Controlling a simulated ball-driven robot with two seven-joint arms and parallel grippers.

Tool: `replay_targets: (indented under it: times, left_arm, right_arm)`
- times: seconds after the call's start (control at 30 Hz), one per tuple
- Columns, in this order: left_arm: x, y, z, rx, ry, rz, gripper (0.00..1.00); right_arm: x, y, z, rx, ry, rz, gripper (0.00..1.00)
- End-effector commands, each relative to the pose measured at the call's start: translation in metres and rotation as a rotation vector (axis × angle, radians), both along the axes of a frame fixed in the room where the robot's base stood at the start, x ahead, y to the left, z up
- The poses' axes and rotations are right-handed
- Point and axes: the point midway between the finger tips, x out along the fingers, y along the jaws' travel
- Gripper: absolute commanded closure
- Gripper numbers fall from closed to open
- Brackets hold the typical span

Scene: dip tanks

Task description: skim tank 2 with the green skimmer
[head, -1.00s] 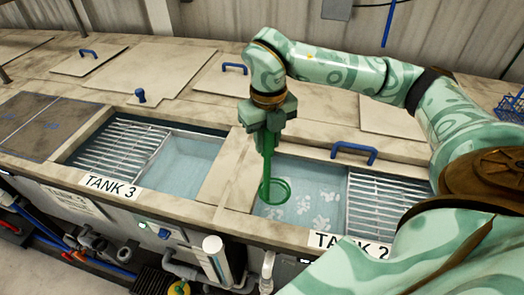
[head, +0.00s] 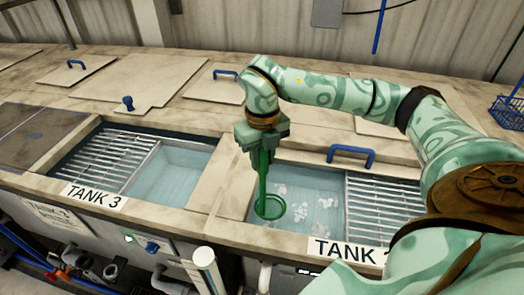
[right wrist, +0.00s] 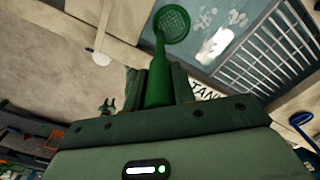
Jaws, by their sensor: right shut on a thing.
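The green skimmer (head: 270,205) hangs from my right gripper (head: 263,146), which is shut on its handle. Its round mesh head is over the left part of tank 2's open water (head: 318,200); I cannot tell for certain whether it touches the surface. In the right wrist view the skimmer head (right wrist: 174,22) overlaps the water's corner, with the handle between the fingers of the gripper (right wrist: 160,85). Whitish floating patches (head: 297,212) lie to the right of the skimmer head. The tank 2 label (head: 340,250) is partly hidden by my right arm. My left gripper is not in view.
A metal grating (head: 382,208) covers the right part of tank 2. Tank 3 (head: 168,175) is open to the left, past a pale divider (head: 222,180). A blue handle (head: 352,154) stands behind tank 2. A blue basket (head: 508,112) sits at the far right.

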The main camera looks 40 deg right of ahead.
Motion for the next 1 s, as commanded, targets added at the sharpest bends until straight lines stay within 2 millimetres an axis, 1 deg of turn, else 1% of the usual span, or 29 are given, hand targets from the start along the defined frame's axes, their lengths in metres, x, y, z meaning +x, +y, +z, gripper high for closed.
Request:
replay_targets:
  times: [0.03,0.2,0.3,0.43,0.63,1.0]
  left_arm:
    - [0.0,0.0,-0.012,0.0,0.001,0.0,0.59]
    - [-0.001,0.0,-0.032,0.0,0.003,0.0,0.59]
    - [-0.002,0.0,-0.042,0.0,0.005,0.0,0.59]
    - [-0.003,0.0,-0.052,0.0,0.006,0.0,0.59]
    - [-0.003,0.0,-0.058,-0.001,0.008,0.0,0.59]
    - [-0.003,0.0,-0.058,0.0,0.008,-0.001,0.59]
  right_arm:
    - [0.0,0.0,-0.015,0.0,0.0,0.0,1.0]
    - [0.0,0.0,-0.046,0.0,0.0,-0.001,1.0]
    - [0.001,0.0,-0.062,0.0,-0.001,0.0,1.0]
    - [0.0,0.0,-0.078,0.0,0.0,0.0,1.0]
    - [0.0,0.0,-0.089,0.0,-0.001,-0.001,1.0]
    - [0.0,0.0,-0.089,0.001,-0.002,-0.001,1.0]
